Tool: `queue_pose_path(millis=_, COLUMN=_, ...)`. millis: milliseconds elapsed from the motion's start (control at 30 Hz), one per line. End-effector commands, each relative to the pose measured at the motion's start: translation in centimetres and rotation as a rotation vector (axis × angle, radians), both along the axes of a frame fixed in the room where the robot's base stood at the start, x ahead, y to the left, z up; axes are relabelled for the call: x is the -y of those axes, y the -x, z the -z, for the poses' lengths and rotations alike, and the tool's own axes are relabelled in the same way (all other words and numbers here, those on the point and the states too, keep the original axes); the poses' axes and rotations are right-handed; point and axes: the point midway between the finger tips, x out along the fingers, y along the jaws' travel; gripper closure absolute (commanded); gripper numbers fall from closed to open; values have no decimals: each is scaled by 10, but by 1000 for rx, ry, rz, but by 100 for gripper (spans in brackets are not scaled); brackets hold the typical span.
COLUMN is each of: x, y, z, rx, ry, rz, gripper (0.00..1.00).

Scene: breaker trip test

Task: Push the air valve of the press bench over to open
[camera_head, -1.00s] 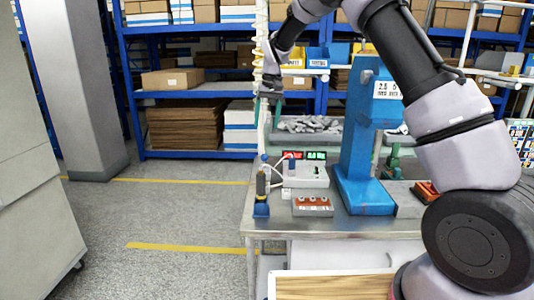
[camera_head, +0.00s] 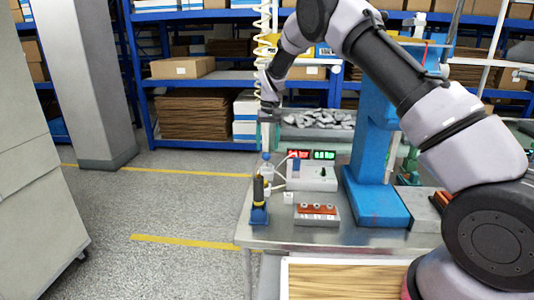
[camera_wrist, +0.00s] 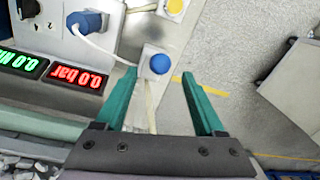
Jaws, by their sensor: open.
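My gripper (camera_head: 269,112) hangs over the left back part of the press bench (camera_head: 300,236), with its fingers pointing down. In the wrist view its two green fingers (camera_wrist: 159,76) are open and empty. A round blue knob (camera_wrist: 159,64) on a pale plate shows between the fingertips, apparently beyond them. In the head view a blue-topped part (camera_head: 266,157) stands below my gripper at the bench's left edge. I cannot tell for certain which part is the air valve. The red pressure display (camera_wrist: 82,77) reads 0.0 bar.
A black and yellow upright piece on a blue base (camera_head: 259,214) stands at the front left. A white box (camera_head: 313,177), a block with red parts (camera_head: 317,214) and the blue press (camera_head: 372,150) stand to the right. Grey floor (camera_head: 180,200) lies open to the left.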

Motion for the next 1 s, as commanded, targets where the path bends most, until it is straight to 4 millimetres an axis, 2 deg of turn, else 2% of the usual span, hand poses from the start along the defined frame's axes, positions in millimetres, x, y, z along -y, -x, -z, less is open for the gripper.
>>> queue_pose_path(millis=100, x=-1, y=1, z=21, rx=-1, ry=1, rz=0, gripper=29)
queue_pose_path(millis=233, x=-2, y=1, z=35, rx=0, ry=1, rz=0, gripper=29)
queue_pose_path(millis=633, x=-3, y=1, z=42, rx=1, ry=1, rz=0, gripper=29)
queue_pose_path(millis=767, x=-3, y=1, z=42, rx=1, ry=1, rz=0, gripper=79)
queue_pose_path(millis=800, x=-3, y=1, z=42, rx=1, ry=1, rz=0, gripper=94)
queue_pose_path(millis=833, x=-3, y=1, z=42, rx=1, ry=1, rz=0, gripper=100)
queue_pose_path(millis=1000, x=-3, y=1, z=42, rx=1, ry=1, rz=0, gripper=100)
